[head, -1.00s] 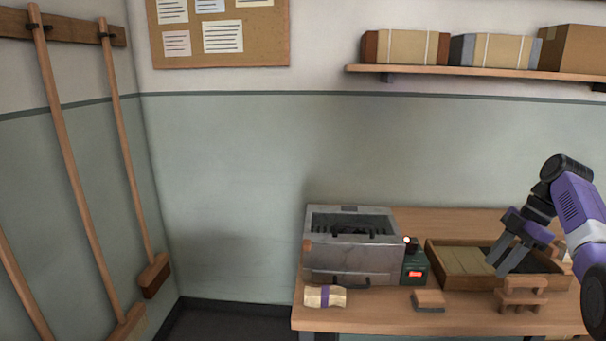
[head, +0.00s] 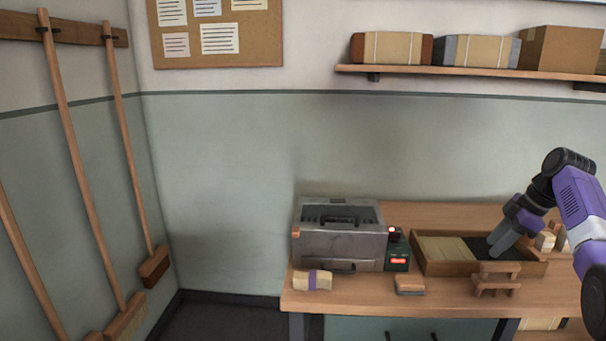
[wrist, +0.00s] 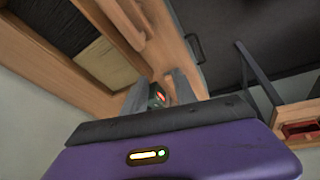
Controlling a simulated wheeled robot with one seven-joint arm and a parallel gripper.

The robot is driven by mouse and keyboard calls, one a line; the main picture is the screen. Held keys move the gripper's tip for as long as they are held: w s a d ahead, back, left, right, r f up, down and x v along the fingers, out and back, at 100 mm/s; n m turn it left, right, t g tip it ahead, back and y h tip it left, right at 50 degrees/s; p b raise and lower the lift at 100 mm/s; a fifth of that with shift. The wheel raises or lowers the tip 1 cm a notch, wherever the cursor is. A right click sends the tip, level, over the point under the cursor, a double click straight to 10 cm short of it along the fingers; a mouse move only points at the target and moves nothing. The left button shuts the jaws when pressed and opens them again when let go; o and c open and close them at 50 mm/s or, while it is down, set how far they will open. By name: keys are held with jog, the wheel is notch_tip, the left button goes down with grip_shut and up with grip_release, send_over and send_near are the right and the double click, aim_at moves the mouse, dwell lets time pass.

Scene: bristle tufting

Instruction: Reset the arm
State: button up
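My gripper (head: 496,247) hangs from the purple arm over the right part of the wooden tray, fingers pointing down and left in the head view. In the wrist view my gripper (wrist: 158,84) shows two grey fingers apart with nothing held between them. A green box with a red display (wrist: 157,97) shows in the distance beyond the gap. Whether the fingers touch the tray cannot be told.
The bench holds a grey machine (head: 340,246), the green box (head: 397,257), a wooden tray (head: 440,268), a banded bristle bundle (head: 312,281), a brush block (head: 409,285) and a small wooden stand (head: 496,281). Pale blocks (head: 545,240) stand right of my gripper. Brooms hang left.

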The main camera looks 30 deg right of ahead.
jog(key=w+d+f+m+t+h, duration=0.2)
jog(key=w+d+m+t+h, duration=0.2)
jog(key=w+m+h, duration=0.3)
jog(key=w+a+f+t, duration=0.1)
jog(key=w+a+f, duration=0.2)
jog(key=w+a, duration=0.1)
jog(key=s+a+f+m+t+h, duration=0.1)
jog(key=s+a+f+m+t, duration=0.2)
jog(key=a, duration=0.8)
jog(key=s+a+f+m+t+h, duration=0.15)
jog(key=a+f, duration=0.25)
jog(key=a, duration=0.7)
jog(key=s+a+r+t+y, duration=0.3)
jog(key=s+a+t, duration=0.1)
jog(key=s+a, duration=2.05)
jog(key=s+a+n+g+y, duration=0.1)
jog(key=s+a+y, duration=0.1)
jog(key=s+a, duration=0.2)
jog(key=s+a+n+g+y, duration=0.2)
jog(key=s+a+y, duration=0.1)
jog(key=s, duration=0.7)
jog(key=shift+s+a+f, duration=0.3)
jog(key=shift+a+f, duration=0.05)
jog(key=shift+a, duration=0.4)
